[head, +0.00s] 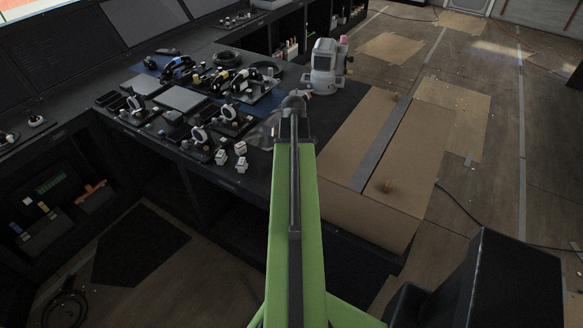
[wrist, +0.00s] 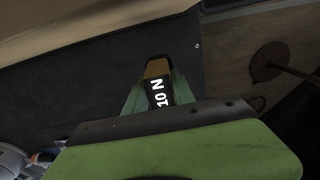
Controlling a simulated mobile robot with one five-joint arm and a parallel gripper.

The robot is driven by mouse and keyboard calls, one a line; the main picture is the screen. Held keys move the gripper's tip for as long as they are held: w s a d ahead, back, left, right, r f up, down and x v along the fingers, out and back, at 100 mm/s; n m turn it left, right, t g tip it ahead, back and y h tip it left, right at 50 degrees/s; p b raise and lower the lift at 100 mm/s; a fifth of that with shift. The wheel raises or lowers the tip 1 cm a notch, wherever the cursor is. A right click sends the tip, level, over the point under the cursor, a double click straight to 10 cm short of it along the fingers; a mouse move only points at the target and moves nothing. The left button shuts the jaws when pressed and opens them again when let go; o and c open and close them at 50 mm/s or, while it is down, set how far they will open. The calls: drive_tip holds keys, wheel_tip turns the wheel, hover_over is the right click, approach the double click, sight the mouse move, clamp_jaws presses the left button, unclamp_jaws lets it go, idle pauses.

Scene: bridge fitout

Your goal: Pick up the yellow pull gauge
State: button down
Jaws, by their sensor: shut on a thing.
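The yellow pull gauge (wrist: 157,69) shows end-on in the wrist view, a dull yellow body with a black band marked "10 N". My gripper (wrist: 157,84) is shut on it, with a green finger along each side. The lower part of the gauge is hidden behind the gripper's dark edge and green body. In the head view my arm reaches forward over the black bench, and the gauge cannot be made out there.
The black bench (head: 345,103) carries a white and grey device (head: 324,68), several headsets and small white blocks (head: 241,149). A dark chair-like shape (head: 510,285) stands at lower right. Open floor lies beyond.

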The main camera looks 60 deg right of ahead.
drive_tip(key=w+d+r+p, duration=0.3)
drive_tip(key=w+r+p, duration=0.2)
drive_tip(key=w, duration=0.6)
drive_tip(key=shift+d+r+p, duration=0.15)
drive_tip(key=shift+r+p, duration=0.2)
drive_tip(key=shift+r, duration=0.55)
